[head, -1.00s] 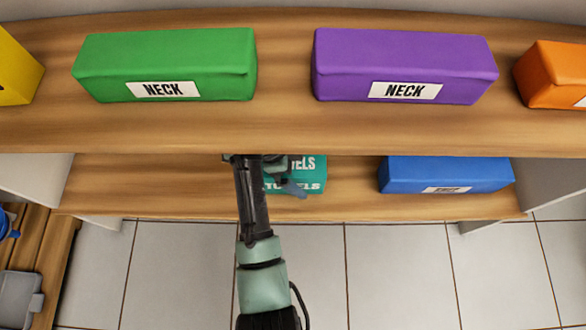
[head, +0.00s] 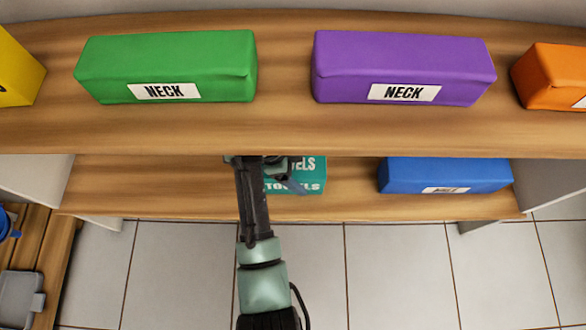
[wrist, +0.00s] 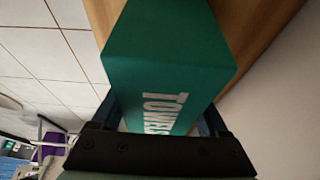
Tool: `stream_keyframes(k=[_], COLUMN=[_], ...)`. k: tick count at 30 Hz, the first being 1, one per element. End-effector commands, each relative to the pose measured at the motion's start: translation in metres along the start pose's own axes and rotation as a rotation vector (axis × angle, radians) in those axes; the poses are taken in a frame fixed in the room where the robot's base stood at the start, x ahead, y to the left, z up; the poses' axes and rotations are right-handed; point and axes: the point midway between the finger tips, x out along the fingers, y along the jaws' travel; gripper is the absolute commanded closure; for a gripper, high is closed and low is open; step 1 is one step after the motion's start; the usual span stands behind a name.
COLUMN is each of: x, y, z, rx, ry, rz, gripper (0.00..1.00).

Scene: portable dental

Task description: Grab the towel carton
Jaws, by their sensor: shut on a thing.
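The towel carton (head: 309,178) is a teal box with white lettering on the lower shelf, partly hidden behind my arm and under the upper shelf's edge in the head view. In the wrist view the carton (wrist: 170,60) fills the middle, with "TOWE" readable on one face. My gripper (wrist: 165,118) is shut on the carton, with a dark finger on each side of it. In the head view my gripper (head: 275,172) is at the carton's left part, and its fingertips are mostly hidden.
A blue box (head: 440,175) lies to the right on the lower shelf (head: 140,185). The upper shelf (head: 200,130) overhangs it and bears a green box (head: 165,65), a purple box (head: 400,65), a yellow box (head: 15,75) and an orange box (head: 555,75). Tiled floor in front is clear.

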Motion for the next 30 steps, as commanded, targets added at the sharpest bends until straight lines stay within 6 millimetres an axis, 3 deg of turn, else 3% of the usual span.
stream_keyframes(k=[1, 4, 16, 22, 30], x=[0.000, 0.000, -0.004, -0.024, -0.022], y=[0.000, 0.000, -0.001, -0.001, 0.041], z=[0.000, 0.000, -0.002, -0.010, -0.009], rx=[0.000, 0.000, 0.002, 0.001, -0.003], ry=[0.000, 0.000, 0.000, 0.001, 0.002], rz=[0.000, 0.001, -0.002, -0.001, 0.002], gripper=[0.72, 0.90, 0.90, 0.90, 0.90])
